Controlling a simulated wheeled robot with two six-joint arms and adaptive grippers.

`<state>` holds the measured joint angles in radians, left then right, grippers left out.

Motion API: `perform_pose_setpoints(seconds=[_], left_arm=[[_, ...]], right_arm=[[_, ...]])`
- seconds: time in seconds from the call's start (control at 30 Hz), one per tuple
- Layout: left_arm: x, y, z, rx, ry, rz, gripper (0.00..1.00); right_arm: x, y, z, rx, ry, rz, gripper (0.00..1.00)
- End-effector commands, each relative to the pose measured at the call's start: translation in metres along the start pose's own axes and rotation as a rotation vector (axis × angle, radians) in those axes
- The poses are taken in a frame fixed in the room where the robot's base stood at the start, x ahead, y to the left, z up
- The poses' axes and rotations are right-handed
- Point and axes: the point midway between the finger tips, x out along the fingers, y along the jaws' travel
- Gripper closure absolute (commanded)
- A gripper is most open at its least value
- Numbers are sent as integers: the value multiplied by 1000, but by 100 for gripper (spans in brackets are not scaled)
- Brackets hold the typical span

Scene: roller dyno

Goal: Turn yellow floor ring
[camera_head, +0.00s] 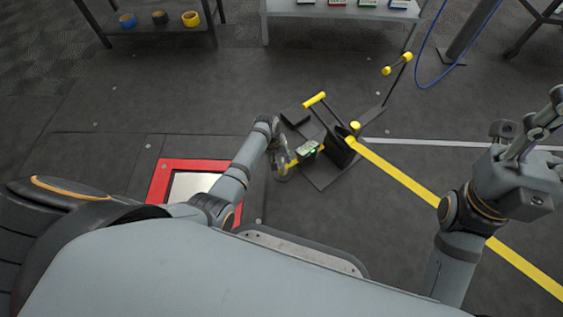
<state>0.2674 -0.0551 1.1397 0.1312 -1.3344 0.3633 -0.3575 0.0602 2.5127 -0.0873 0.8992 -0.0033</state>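A dark floor-mounted device (326,168) with yellow-gripped levers stands on the floor at the centre. A curved yellow piece (292,161), possibly the yellow floor ring, shows at its left side, partly hidden by my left gripper. My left gripper (284,164) reaches down to this yellow piece and seems to touch or overlap it. Whether its fingers are closed around the piece is not clear. A small green-lit display (306,149) sits just right of it. My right gripper (543,122) is raised at the right edge, away from the device, with nothing visible in it.
A red-framed floor plate (178,165) lies left of the device, partly under my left arm. A yellow floor stripe (400,177) runs to the lower right. A shelf with tape rolls (160,18) and a table (310,9) stand at the back. A blue cable (421,60) hangs behind right.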

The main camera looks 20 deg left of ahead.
Motion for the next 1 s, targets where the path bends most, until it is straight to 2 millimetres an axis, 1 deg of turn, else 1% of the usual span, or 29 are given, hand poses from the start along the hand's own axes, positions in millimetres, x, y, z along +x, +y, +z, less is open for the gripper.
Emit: perform_pose_setpoints(seconds=[0.03, 0.07, 0.3, 0.33, 0.6, 0.87, 1.0], left_arm=[[5, 0, 0, 0, 0, 0, 63], [5, 0, 0, 0, 0, 0, 63], [4, 0, 0, 0, 0, 0, 63], [4, 0, 0, 0, 0, 0, 64], [4, 0, 0, 0, 0, 0, 100], [4, 0, 0, 5, -1, 0, 100], [3, 0, 0, 34, -8, 0, 100]], right_arm=[[-5, -1, 1, -1, -2, -2, 63], [-5, -1, 1, -1, -3, -3, 63], [-4, -1, 1, -2, -3, -4, 63], [-4, -1, 1, -2, -3, -4, 63], [-4, -1, 1, -1, -3, -3, 63], [-4, -1, 1, -1, -4, -3, 63], [1, 0, 1, 1, -4, -1, 63]])
